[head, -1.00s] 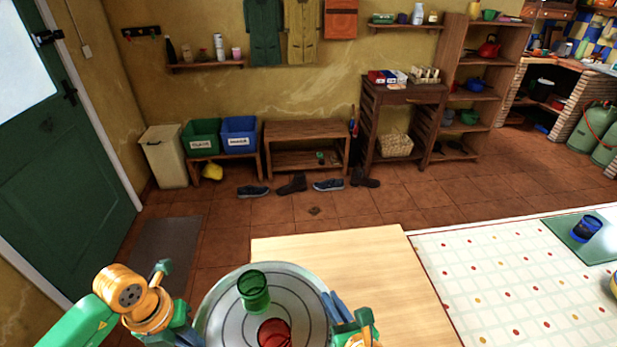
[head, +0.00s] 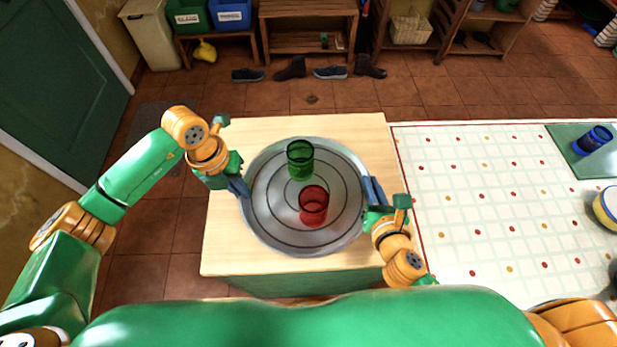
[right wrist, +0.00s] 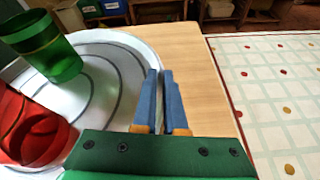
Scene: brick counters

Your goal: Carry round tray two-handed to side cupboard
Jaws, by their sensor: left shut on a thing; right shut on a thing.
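The round grey metal tray (head: 270,222) with dark rings is over a light wooden counter top; I cannot tell whether it touches the wood. A green glass (head: 300,160) stands on its far half and a red glass (head: 313,206) stands nearer, right of the middle. My left gripper (head: 241,188) is shut on the tray's left rim. My right gripper (head: 372,191) is shut on its right rim. In the right wrist view the blue fingers (right wrist: 163,100) close on the rim, with the green glass (right wrist: 45,48) and red glass (right wrist: 32,130) to the left.
The wooden counter top (head: 230,255) has bare wood around the tray. To its right is a dotted cloth (head: 470,200) with a blue cup (head: 593,140) on a green mat. Shoes (head: 290,69) lie on the floor beyond, before a wooden bench (head: 308,10).

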